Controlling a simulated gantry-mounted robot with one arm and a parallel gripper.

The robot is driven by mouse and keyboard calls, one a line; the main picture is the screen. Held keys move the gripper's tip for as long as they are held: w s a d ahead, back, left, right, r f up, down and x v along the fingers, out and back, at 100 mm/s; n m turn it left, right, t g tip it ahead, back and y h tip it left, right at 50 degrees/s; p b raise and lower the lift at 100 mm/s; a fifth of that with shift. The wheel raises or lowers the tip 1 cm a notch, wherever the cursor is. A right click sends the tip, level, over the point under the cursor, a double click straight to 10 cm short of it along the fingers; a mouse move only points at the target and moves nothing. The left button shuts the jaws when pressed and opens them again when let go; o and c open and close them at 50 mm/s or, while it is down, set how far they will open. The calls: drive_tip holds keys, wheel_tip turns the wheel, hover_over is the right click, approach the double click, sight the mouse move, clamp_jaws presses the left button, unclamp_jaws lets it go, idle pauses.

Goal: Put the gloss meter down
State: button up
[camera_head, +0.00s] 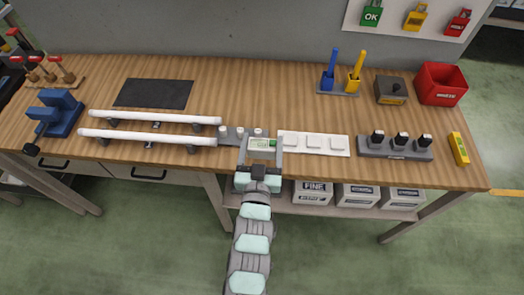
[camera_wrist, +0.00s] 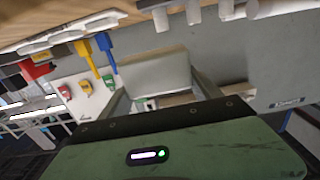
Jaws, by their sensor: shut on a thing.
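My gripper (camera_head: 262,150) is at the front middle of the wooden bench (camera_head: 225,85), with its two fingers shut on a small pale grey box, which I take as the gloss meter (camera_head: 262,143). A green patch shows at its right end. In the wrist view the gloss meter (camera_wrist: 155,74) sits between the fingers, with a pale face and a small green mark on its lower side. In the head view it overlaps the grey plate with white pegs (camera_head: 231,138). I cannot tell its height above the bench, or whether it touches anything.
A white tray with three square pads (camera_head: 314,143) is close right. Two white rails (camera_head: 150,139) lie left. Farther right are a dark block with black pieces (camera_head: 395,153) and a yellow tool (camera_head: 459,148). A black mat (camera_head: 153,93) lies behind the rails. The bench behind my gripper is clear.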

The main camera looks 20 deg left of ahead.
sight(262, 143)
wheel_tip(262, 143, up, 14)
drive_tip(key=p, duration=0.6)
drive_tip(key=shift+f, duration=0.1)
drive_tip(key=s+d+f+m+t+h, duration=0.1)
drive_tip(key=d+f+m+h, duration=0.2)
drive_tip(key=d, duration=0.6)
drive_tip(key=d+f+m+h, duration=0.1)
drive_tip(key=d+f+h, duration=0.3)
drive_tip(key=d, duration=0.5)
wheel_tip(262, 143, up, 18)
drive_tip(key=s+y+p, duration=0.1)
drive_tip(key=s+p, duration=0.1)
drive_tip(key=p, duration=2.8)
drive_tip(key=shift+s+r+p, duration=0.2)
drive_tip(key=shift+s+p, duration=0.1)
drive_tip(key=shift+p, duration=0.1)
drive_tip(key=shift+f, duration=0.15)
